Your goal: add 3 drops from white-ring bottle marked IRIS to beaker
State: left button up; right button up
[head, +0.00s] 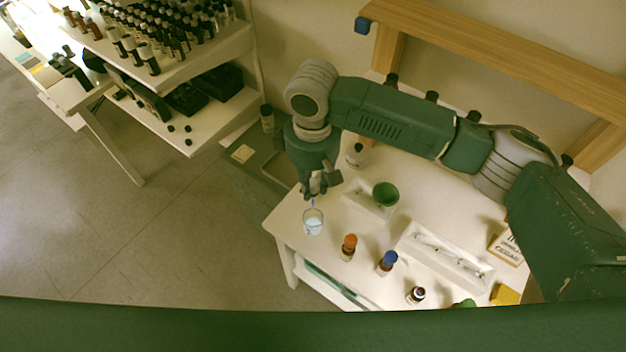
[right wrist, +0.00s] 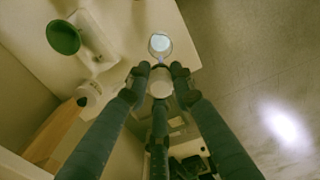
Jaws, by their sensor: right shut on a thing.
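My right gripper (head: 314,186) is shut on a dropper, whose pale round end (right wrist: 160,88) shows between the fingers in the right wrist view. Its thin bluish tip (head: 313,203) points down over the beaker. The clear beaker (head: 313,223) stands near the table's left corner with pale blue liquid in it; it also shows in the right wrist view (right wrist: 160,45). I cannot tell whether a drop hangs from the tip. A small dark bottle with a pale ring at its top (head: 416,294) stands at the table's front. I cannot read an IRIS label. My left gripper is out of view.
An orange-capped bottle (head: 348,247) and a blue-capped bottle (head: 387,263) stand right of the beaker. A shelf of bottles (head: 190,62) is at upper left.

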jog(key=shift+r, duration=0.1)
jog(key=shift+s+p, duration=0.1)
jog(key=shift+p, duration=0.5)
jog(key=shift+f+b, duration=0.3)
jog(key=shift+f, duration=0.65)
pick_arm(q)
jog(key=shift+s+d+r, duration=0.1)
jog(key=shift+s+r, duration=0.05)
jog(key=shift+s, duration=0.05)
pick_arm(e)
jog(key=shift+f, duration=1)
jog(key=shift+o, duration=0.2)
grip_shut()
jog(key=shift+c, duration=0.4)
grip_release()
